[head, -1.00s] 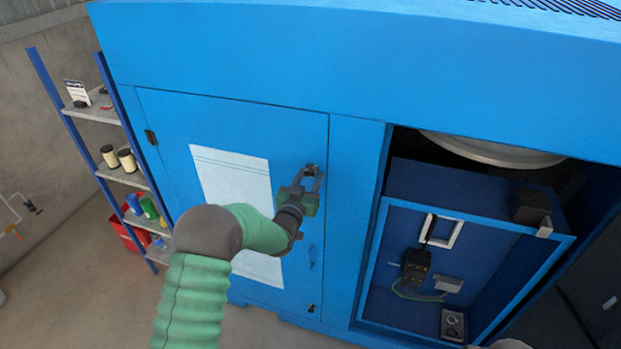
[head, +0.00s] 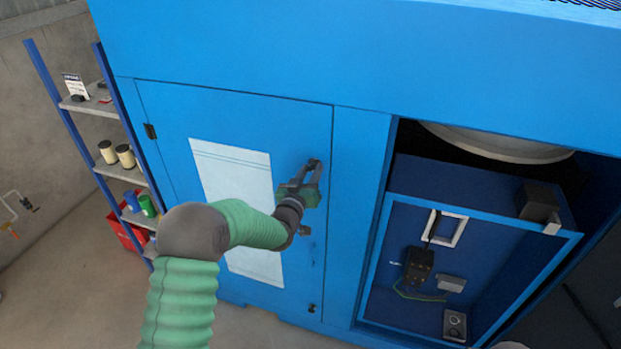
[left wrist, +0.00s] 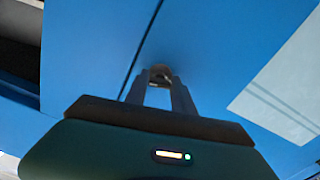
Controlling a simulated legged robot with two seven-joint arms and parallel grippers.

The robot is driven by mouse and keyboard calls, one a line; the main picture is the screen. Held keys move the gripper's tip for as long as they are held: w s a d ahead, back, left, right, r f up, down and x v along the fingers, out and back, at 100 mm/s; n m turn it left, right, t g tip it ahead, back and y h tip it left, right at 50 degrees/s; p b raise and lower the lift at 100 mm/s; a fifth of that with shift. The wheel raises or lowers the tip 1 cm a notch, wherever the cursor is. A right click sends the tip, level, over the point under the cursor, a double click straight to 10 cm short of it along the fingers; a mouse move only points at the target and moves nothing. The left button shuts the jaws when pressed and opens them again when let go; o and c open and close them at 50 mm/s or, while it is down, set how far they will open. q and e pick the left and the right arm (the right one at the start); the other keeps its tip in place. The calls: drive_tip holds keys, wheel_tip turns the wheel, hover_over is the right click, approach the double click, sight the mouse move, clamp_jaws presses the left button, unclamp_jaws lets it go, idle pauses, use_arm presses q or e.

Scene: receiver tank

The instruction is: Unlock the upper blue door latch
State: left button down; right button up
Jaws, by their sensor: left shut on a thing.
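The blue door (head: 235,125) is closed in its frame, with a pale sheet (head: 232,190) on its face. My left gripper (head: 312,166) is at the upper right of the door, by its right edge. Its fingers are shut on the upper latch (left wrist: 160,72), a small dark fitting seen at the fingertips in the left wrist view. The fingers largely cover the latch in the head view, so its exact angle cannot be told. A lower latch (head: 312,308) sits near the door's bottom right corner. My right gripper is not in view.
A shelf rack (head: 100,105) with cans and small items stands at the left. Right of the door is an open bay (head: 470,250) with a blue inner panel, a dark box and a cable. Floor shows at the lower left.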

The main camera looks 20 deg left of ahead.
use_arm(q)
drive_tip(key=n+b, duration=0.2)
drive_tip(key=shift+f+n+b, duration=0.35)
drive_tip(key=shift+f+n, duration=0.05)
drive_tip(key=n+b, duration=0.3)
drive_tip(key=n, duration=0.1)
drive_tip(key=shift+b, duration=0.3)
drive_tip(key=n+b, duration=0.3)
drive_tip(key=n, duration=0.2)
drive_tip(key=shift+r+n+b, duration=0.1)
drive_tip(key=shift+n+b, duration=0.7)
drive_tip(key=shift+n, duration=0.8)
drive_tip(key=c, duration=1.3)
unclamp_jaws()
drive_tip(key=shift+o, duration=1.2)
drive_tip(key=shift+a+r, duration=0.1)
drive_tip(key=shift+r, duration=0.05)
drive_tip(key=shift+s, duration=0.15)
